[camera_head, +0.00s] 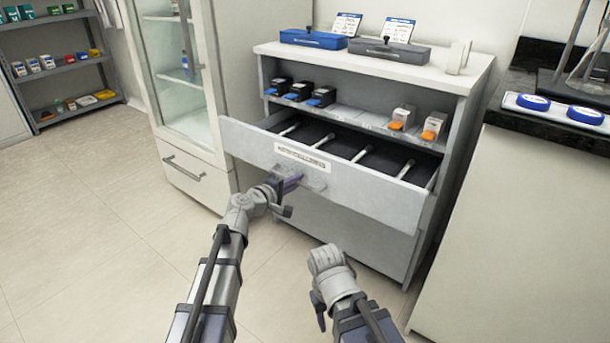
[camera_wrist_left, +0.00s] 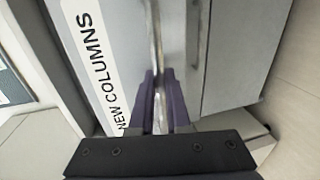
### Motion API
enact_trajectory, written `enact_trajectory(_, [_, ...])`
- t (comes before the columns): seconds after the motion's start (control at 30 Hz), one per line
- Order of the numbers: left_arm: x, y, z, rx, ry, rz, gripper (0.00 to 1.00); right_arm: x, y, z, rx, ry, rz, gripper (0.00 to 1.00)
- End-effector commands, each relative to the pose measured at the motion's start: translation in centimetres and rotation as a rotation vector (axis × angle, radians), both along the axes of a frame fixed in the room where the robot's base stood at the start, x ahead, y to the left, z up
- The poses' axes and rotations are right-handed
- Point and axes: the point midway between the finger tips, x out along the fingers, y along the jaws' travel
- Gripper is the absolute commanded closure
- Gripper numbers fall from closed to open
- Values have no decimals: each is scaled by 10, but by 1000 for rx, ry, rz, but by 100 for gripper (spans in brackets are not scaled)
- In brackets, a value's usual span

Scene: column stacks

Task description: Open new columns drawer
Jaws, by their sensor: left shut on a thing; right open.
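The new columns drawer (camera_head: 365,188) is pulled out of the grey cabinet, and several thin columns lie inside it between dark dividers. Its label (camera_head: 303,157) is on the front, and reads "NEW COLUMNS" in the left wrist view (camera_wrist_left: 98,70). My left gripper (camera_head: 290,183) is at the drawer front below the label. In the left wrist view its purple fingers (camera_wrist_left: 160,95) are shut on the drawer's metal handle (camera_wrist_left: 156,45). My right gripper (camera_head: 318,308) is low in front of the cabinet, away from the drawer; its fingers are mostly hidden by the wrist.
A blue case (camera_head: 313,39) and a grey case (camera_head: 388,50) sit on the cabinet top. The shelf above the drawer holds dark-and-blue boxes (camera_head: 300,91) and orange-and-white boxes (camera_head: 402,118). A glass-door cabinet (camera_head: 180,75) stands left, a counter (camera_head: 530,190) right. Floor (camera_head: 100,220) at left is clear.

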Motion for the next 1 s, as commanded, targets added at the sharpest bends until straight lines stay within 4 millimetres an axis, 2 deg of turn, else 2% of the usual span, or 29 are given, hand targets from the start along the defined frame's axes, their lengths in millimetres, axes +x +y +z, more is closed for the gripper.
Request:
enact_trajectory(0.03, [-13, 7, 0, 1, 1, 2, 100, 0, 0, 0, 0, 0, 0, 50])
enact_trajectory(0.1, [-24, 15, 0, 0, 0, 2, 100, 0, 0, 0, 0, 0, 0, 50])
enact_trajectory(0.4, [-50, 35, 0, 1, 0, 0, 100, 0, 0, 0, 0, 0, 0, 50])
enact_trajectory(0.97, [-56, 40, 0, 1, 0, -1, 100, 0, 0, 0, 0, 0, 0, 50])
enact_trajectory(1.0, [-56, 40, 0, 1, 0, -1, 81, 0, 0, 0, 0, 0, 0, 50])
